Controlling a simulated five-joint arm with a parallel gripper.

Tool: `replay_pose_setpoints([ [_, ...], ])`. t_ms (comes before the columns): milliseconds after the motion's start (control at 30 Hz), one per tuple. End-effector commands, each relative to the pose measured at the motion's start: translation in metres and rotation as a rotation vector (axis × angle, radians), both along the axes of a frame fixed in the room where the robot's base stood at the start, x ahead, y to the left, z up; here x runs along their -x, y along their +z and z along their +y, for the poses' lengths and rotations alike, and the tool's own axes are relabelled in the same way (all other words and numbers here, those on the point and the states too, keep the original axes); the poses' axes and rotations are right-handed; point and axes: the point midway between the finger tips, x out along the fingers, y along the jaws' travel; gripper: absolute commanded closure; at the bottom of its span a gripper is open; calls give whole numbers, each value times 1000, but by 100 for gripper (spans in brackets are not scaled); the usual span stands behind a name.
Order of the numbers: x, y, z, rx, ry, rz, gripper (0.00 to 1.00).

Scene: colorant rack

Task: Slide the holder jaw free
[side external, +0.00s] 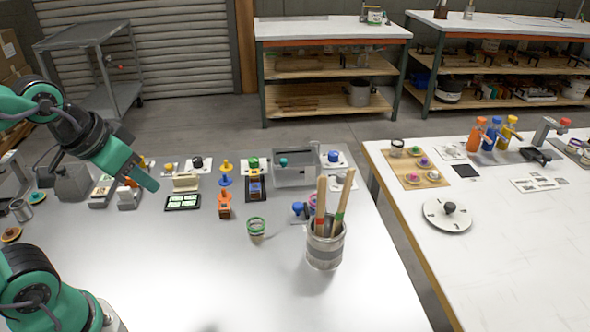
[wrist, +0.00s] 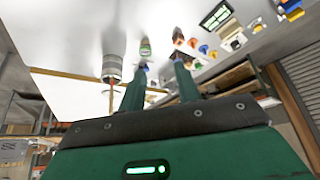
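My gripper (side external: 148,181) hangs in the air above the left part of the grey table in the side view, pointing down to the right. In the wrist view its two green fingers (wrist: 161,67) stand apart with no object seen held between them. I cannot identify the holder surely in the wrist view.
A small display (side external: 183,202) and a tan block (side external: 186,182) stand right of the holder. Orange and blue pieces (side external: 224,204), a clear bin (side external: 294,178) and a can with wooden sticks (side external: 325,250) stand farther right. The table's front middle is clear.

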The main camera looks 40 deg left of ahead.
Motion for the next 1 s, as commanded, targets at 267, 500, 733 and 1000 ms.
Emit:
replay_pose_setpoints([
  [267, -2, 1, 0, -1, -4, 3, 64],
  [500, -21, 9, -3, -12, -37, 36, 64],
  [733, -58, 18, -10, -33, -100, 92, 64],
  [1000, -108, 19, -20, -57, -180, 161, 64],
])
